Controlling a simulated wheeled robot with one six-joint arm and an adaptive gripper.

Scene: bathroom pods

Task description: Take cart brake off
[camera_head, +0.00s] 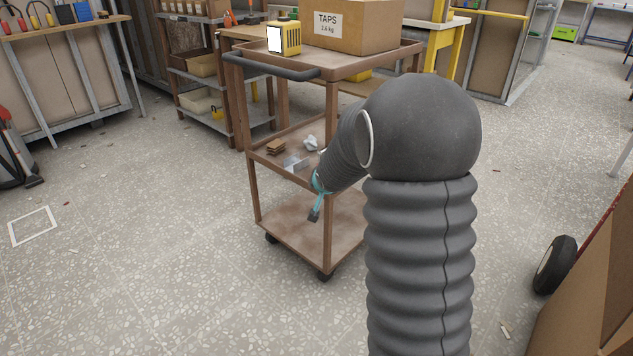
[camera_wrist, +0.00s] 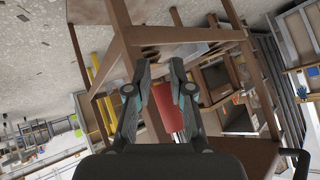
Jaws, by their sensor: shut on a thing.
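The brown cart (camera_head: 282,228) stands mid-view on several wheels, with a dark push handle (camera_head: 270,68) at its left end. My gripper (camera_head: 314,206) is low beside the cart's near right post, between the middle and bottom shelves. In the wrist view, my gripper's fingers (camera_wrist: 158,92) are spaced apart around a red part (camera_wrist: 168,112), and I take them to be shut on it. The red part may be the cart's brake; its attachment cannot be made out. It does not show in the head view, where my arm hides part of the cart.
A TAPS carton (camera_head: 350,25) and a yellow box (camera_head: 284,37) stand on the cart's top. Small items, including brown pieces (camera_head: 276,147), lie on its middle shelf. Shelving (camera_head: 205,75) stands behind. The floor to the left is mostly free.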

